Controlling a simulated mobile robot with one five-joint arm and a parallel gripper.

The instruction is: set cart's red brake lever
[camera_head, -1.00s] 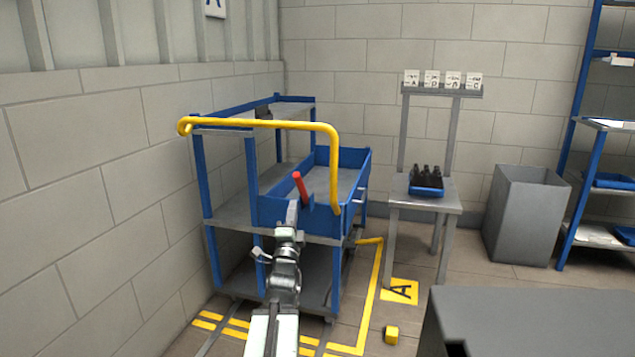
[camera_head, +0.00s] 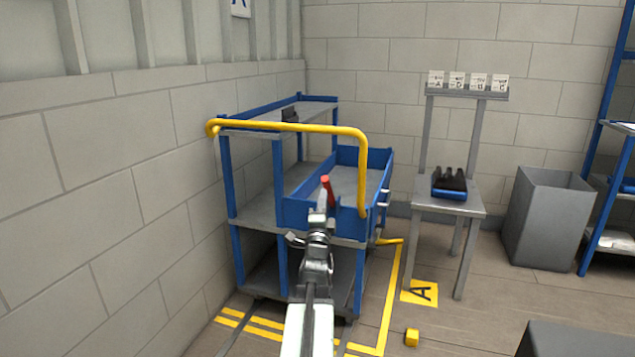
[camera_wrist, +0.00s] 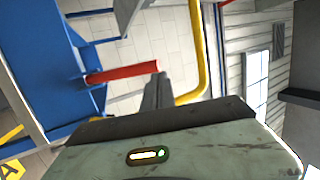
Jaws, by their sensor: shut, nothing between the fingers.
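The blue and grey cart (camera_head: 300,232) stands in the corner by the left wall, with a yellow push handle (camera_head: 285,127). Its red brake lever (camera_head: 326,188) sticks up at the front of the blue tray, tilted slightly. In the wrist view the lever (camera_wrist: 122,73) runs from a blue bracket toward my fingers. My gripper (camera_head: 318,212) is shut and empty, just in front of and below the lever in the head view. In the wrist view my gripper (camera_wrist: 158,90) is close beside the lever's tip; I cannot tell if they touch.
A small grey table (camera_head: 447,205) with dark bottles (camera_head: 449,180) in a blue tray stands right of the cart. A grey bin (camera_head: 548,220) is further right. A yellow block (camera_head: 411,337) lies on the floor. The yellow handle (camera_wrist: 195,60) passes close to my fingers.

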